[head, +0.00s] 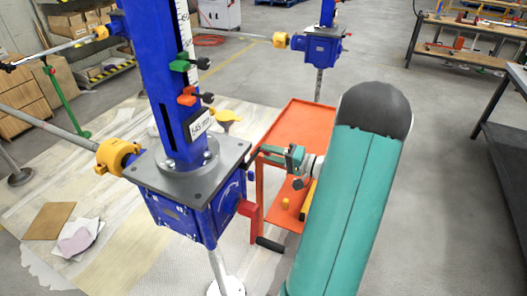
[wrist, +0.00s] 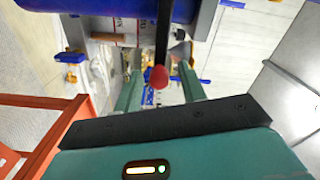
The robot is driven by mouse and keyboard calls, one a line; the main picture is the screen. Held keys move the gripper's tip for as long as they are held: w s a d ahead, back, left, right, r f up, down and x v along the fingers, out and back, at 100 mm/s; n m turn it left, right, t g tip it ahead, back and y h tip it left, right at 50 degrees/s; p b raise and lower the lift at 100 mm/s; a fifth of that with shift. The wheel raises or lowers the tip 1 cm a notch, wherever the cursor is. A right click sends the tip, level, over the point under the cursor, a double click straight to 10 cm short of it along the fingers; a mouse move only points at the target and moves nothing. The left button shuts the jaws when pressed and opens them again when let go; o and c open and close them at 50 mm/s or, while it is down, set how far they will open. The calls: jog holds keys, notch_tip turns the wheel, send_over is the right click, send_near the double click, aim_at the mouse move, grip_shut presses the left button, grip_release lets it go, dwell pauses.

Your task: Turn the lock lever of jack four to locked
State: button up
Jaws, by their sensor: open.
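A blue screw jack (head: 200,190) with a dark grey top plate stands left of centre in the head view. I cannot read from the frames which number it has. In the wrist view, a black lever with a red knob (wrist: 158,77) hangs down in front of a blue cylinder (wrist: 110,9). My gripper (head: 285,157) is right of the jack's plate in the head view. In the wrist view my gripper (wrist: 160,92) is open, its teal fingers on either side of the red knob, apart from it as far as shows. The lever's upper end is hidden.
An orange cart (head: 305,122) stands close behind and beside my gripper. Another blue jack (head: 322,47) stands farther back. Workbenches (head: 455,35) are at right; floor between is clear.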

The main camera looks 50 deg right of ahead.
jog(key=v, duration=1)
jog(key=shift+s, duration=0.3)
jog(key=shift+d, duration=0.1)
